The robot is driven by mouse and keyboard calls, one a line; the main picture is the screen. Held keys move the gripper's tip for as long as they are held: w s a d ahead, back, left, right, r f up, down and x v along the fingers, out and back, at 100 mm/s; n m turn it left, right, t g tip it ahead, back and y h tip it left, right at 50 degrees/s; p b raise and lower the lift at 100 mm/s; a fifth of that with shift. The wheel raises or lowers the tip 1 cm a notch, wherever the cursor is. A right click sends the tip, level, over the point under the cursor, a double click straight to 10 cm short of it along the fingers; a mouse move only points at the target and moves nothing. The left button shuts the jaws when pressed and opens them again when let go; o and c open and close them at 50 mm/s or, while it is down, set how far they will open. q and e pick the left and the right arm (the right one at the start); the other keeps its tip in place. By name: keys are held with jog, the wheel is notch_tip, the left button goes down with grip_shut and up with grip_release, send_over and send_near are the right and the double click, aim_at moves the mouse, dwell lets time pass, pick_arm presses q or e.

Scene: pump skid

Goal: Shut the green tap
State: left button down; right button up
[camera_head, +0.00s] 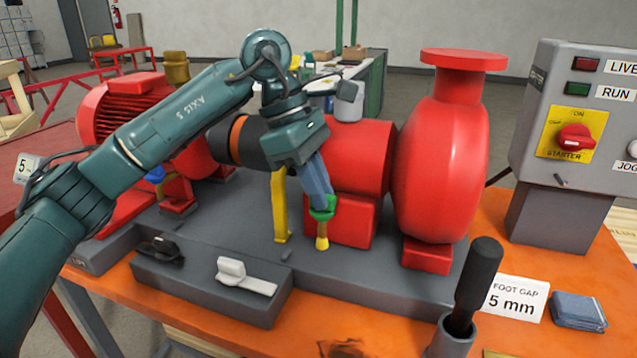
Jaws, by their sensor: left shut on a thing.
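The green tap (322,212) sits low on the front of the red pump's bearing housing, above a short yellow-brass spout (322,242). My left gripper (321,203) reaches down from above, with its bluish fingers at the tap. It is shut on the green tap, and the fingers hide part of the handle. Which way the handle is turned I cannot tell. My right gripper is not in view.
A yellow upright bracket (280,205) stands just left of the gripper. The red pump casing (440,170) is to the right. A grey block with a white lever (232,270) lies in front. A black-handled tool (478,280) stands upright at front right, near the starter box (560,215).

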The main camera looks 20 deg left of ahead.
pick_arm(q)
jog(key=c, duration=1.4)
grip_release()
jog(key=p+v, duration=0.1)
jog(key=v, duration=1.2)
